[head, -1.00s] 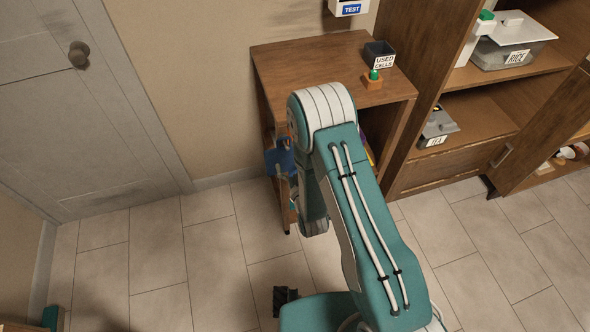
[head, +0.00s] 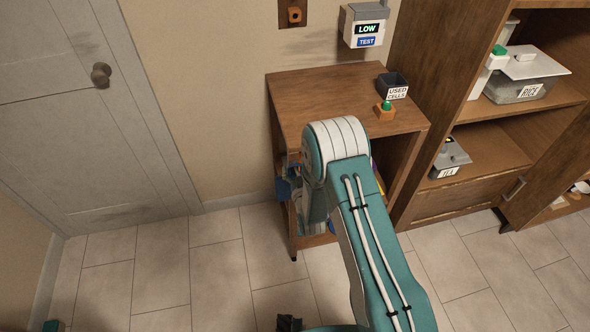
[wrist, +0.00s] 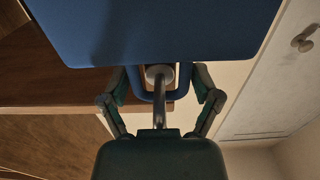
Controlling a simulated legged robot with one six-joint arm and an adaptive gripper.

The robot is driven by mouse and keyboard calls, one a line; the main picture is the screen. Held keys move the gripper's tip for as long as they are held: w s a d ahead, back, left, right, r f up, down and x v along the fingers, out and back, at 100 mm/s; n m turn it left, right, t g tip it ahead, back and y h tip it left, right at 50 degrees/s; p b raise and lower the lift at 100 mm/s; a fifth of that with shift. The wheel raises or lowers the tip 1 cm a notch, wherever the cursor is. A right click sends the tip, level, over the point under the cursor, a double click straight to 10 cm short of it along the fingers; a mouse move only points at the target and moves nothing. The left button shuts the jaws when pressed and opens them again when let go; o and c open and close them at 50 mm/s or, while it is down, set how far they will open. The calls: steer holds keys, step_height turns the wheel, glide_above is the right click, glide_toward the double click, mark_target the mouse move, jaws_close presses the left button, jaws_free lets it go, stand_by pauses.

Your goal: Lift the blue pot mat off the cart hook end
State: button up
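The blue pot mat (wrist: 150,30) fills the top of the wrist view, with a blue loop at its lower edge. A grey rod with a pale round knob (wrist: 160,74) shows at the loop; the loop appears to be around it, but the exact contact is unclear. My gripper (wrist: 160,88) is open, its two green fingers apart on either side of the loop and rod. In the head view the blue mat (head: 283,187) shows only partly at the left side of the wooden cart (head: 330,95); my arm hides the rest and my gripper.
On the cart top stand a dark used-cells bin (head: 392,84) and an orange block with a green knob (head: 385,112). A LOW/TEST box (head: 366,26) hangs on the wall above. Cabinets (head: 470,205) stand at right, a grey door (head: 75,110) at left.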

steer(key=c, duration=0.6)
steer(key=shift+r, duration=0.6)
steer(key=shift+s, duration=0.2)
steer(key=shift+r+v, duration=0.2)
steer(key=shift+v, duration=1)
steer(key=shift+r+v, duration=0.2)
steer(key=shift+v, duration=1.05)
steer(key=shift+s, duration=0.1)
steer(key=shift+v, duration=2.95)
